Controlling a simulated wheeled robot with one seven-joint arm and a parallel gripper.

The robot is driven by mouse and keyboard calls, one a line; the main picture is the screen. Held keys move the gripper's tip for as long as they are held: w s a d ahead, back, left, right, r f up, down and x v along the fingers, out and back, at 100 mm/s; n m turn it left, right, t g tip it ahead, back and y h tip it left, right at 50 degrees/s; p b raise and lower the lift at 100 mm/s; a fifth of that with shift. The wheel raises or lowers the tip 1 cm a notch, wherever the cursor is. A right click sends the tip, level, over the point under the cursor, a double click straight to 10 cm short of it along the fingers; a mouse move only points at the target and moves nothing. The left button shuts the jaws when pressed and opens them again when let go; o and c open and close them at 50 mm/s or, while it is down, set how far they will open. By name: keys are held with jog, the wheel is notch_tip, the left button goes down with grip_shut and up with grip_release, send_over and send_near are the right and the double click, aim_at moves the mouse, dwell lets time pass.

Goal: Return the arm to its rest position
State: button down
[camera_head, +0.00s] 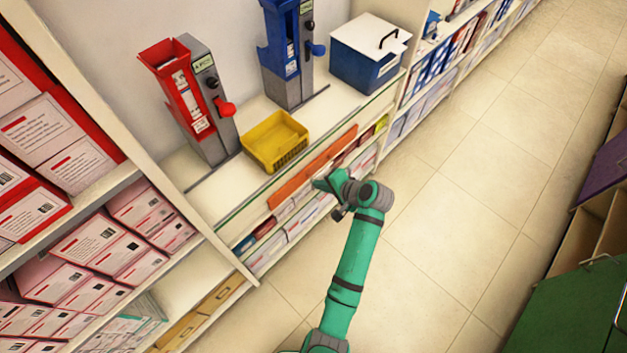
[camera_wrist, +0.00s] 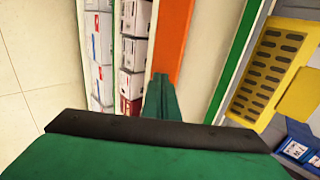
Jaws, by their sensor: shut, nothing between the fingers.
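My green arm reaches up through the middle of the head view. My gripper (camera_head: 322,183) is at its far end, in front of the counter's front edge and close to an orange strip (camera_head: 290,185). In the wrist view my gripper (camera_wrist: 160,95) shows its green fingers together, with nothing between them. The orange strip (camera_wrist: 172,40) lies beyond the fingertips there; I cannot tell whether they touch it.
On the counter stand a red dispenser (camera_head: 190,100), a blue dispenser (camera_head: 285,50), a yellow basket (camera_head: 275,142) and a blue box with a white lid (camera_head: 365,68). Stocked shelves (camera_head: 75,260) fill the left. The tiled floor (camera_head: 455,180) is open to the right, up to a green cabinet (camera_head: 575,310).

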jog(key=v, duration=0.7)
jog(key=s+a+f+n+t+h, duration=0.1)
jog(key=s+f+t+h, duration=0.15)
jog(key=s+f, duration=0.4)
jog(key=s+f+t+h, duration=0.1)
jog(key=s+f+h, duration=0.2)
jog(key=s, duration=0.7)
jog(key=s+a+r+n+t, duration=0.2)
jog(key=s+r+n, duration=0.2)
jog(key=s+r, duration=0.5)
jog(key=s+a+r+n+t+h, duration=0.1)
jog(key=s+a+r+n+t, duration=0.1)
jog(key=s+r, duration=0.7)
jog(key=shift+s+r+n+t, duration=0.2)
jog(key=shift+r+n+t, duration=0.2)
jog(key=shift+n+t, duration=0.45)
